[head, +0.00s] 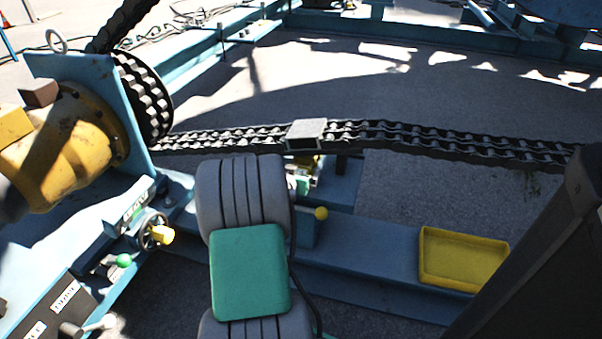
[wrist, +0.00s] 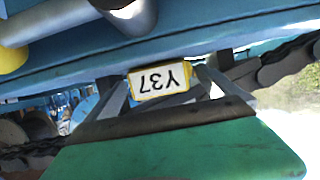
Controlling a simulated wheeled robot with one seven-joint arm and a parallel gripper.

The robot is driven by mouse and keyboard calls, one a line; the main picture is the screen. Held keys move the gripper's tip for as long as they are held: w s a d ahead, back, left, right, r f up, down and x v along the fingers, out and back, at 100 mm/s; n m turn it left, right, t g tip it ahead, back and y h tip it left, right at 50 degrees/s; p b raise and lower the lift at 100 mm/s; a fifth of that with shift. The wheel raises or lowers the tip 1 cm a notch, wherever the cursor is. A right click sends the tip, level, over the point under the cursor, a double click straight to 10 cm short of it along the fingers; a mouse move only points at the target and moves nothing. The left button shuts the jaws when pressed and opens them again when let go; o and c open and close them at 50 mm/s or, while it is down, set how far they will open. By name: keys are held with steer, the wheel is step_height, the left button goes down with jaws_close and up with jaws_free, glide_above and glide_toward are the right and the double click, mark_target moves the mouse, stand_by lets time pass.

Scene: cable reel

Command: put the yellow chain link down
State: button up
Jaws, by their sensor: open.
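In the wrist view a small yellow-edged block with a white face marked Y37 (wrist: 160,80), seen upside down, appears to be the yellow chain link. It lies between the two fingers of my gripper (wrist: 164,88), close to a blue beam. The fingers are open, one on either side of it; I cannot tell whether either touches it or exactly what it rests on. In the head view my grey and green arm hides most of my gripper. A bit of yellow (head: 312,168) shows just beyond the arm, below the dark chain (head: 430,139).
A grey metal block (head: 306,133) sits on the chain, which runs from a reel at left to the right edge. A yellow tray (head: 462,259) is on the blue beam (head: 370,262) at right. A yellow motor (head: 58,150) and small levers stand at left.

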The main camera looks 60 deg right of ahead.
steer(key=b+x, duration=0.1)
steer(key=x, duration=0.3)
steer(key=shift+a+f, duration=0.1)
steer(key=shift+w, duration=0.1)
steer(key=shift+c, duration=0.6)
